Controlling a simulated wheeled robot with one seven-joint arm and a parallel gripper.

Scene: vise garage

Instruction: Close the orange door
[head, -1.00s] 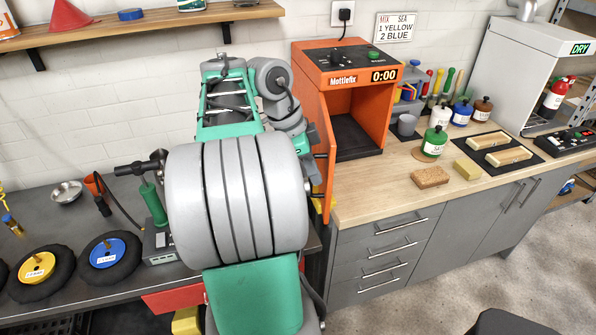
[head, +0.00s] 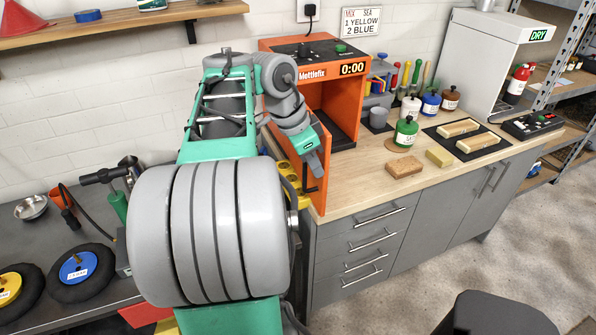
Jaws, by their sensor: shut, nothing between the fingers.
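The orange cabinet (head: 350,104), labelled Mottlefix with a 0:00 display, stands on the wooden counter with its dark inside showing. Its orange door (head: 318,198) is swung wide open at the left side and points toward me; a dark bar handle (head: 310,187) shows on it. My gripper (head: 316,170) is in front of the door's upper part, close to the handle, and hides some of the door. It is shut and empty. I cannot tell whether it touches the door.
The counter (head: 355,183) before the opening is clear.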

